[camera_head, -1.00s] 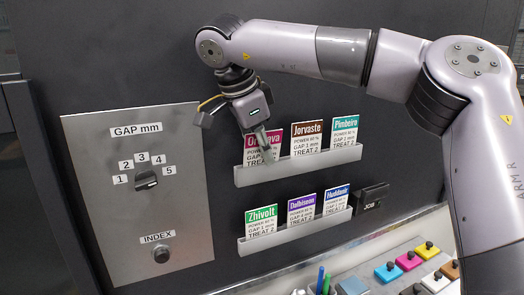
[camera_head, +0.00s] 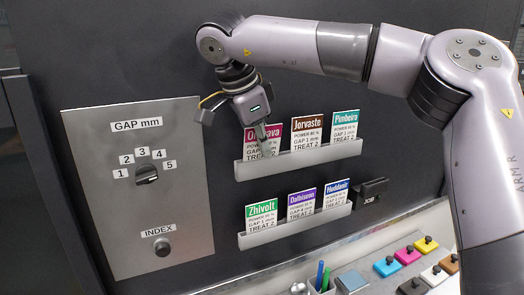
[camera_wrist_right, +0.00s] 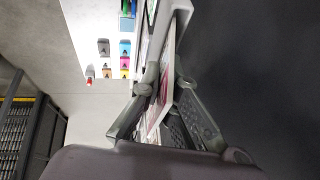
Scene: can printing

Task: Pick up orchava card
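The orchava card (camera_head: 251,138) has a magenta header and stands at the left end of the upper rack (camera_head: 300,158). My right gripper (camera_head: 267,146) is at this card, and its finger covers part of the header and text. In the right wrist view, the fingers (camera_wrist_right: 167,80) stand on either side of the card (camera_wrist_right: 153,116), which shows nearly edge-on with a pinkish patch. The fingertips look a little apart, with the card between them. Contact with the card is hard to judge. My left gripper is not in view.
The Jorvaste card (camera_head: 308,133) and Pimbeiro card (camera_head: 345,126) stand to the right in the same rack. A lower rack (camera_head: 296,228) holds three more cards. A grey panel with a gap knob (camera_head: 146,174) is at left. Coloured blocks (camera_head: 407,256) lie on the bench below.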

